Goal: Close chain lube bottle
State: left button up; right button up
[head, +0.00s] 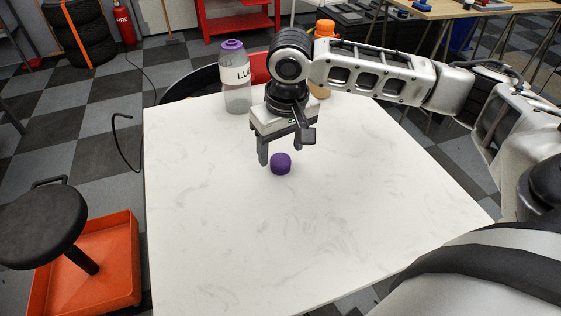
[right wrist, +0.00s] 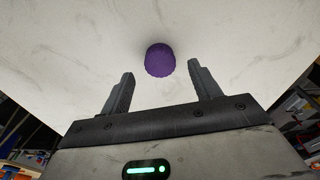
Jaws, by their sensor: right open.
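The chain lube bottle (head: 236,80) stands upright at the back left of the white table, clear-bodied with a white label reading "LU" and a purple top. A loose purple cap (head: 280,163) sits on the table in front of it. The cap also shows in the right wrist view (right wrist: 160,60), centred just beyond the fingertips. My right gripper (head: 284,158) is open and empty, its fingers pointing down close to the cap. In the right wrist view its fingers (right wrist: 160,78) are spread wider than the cap. My left gripper is out of view.
The white table (head: 230,230) is clear in front and to the sides. A bottle with an orange cap (head: 325,28) stands behind my right arm, partly hidden. A black stool (head: 42,226) and an orange tray (head: 110,270) are on the floor at left.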

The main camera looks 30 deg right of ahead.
jog(key=shift+f, duration=1.4)
jog(key=c, duration=1)
jog(key=shift+c, duration=0.2)
jog(key=shift+r, duration=0.1)
jog(key=shift+r, duration=0.6)
jog(key=s+a+r, duration=0.3)
jog(key=s+r, duration=0.3)
jog(key=s+a+r+p, duration=0.1)
jog(key=s+a+r, duration=0.1)
jog(key=s+r, duration=0.3)
jog(key=shift+s+a+r, duration=0.35)
jog(key=shift+s+a, duration=0.05)
jog(key=shift+s, duration=0.5)
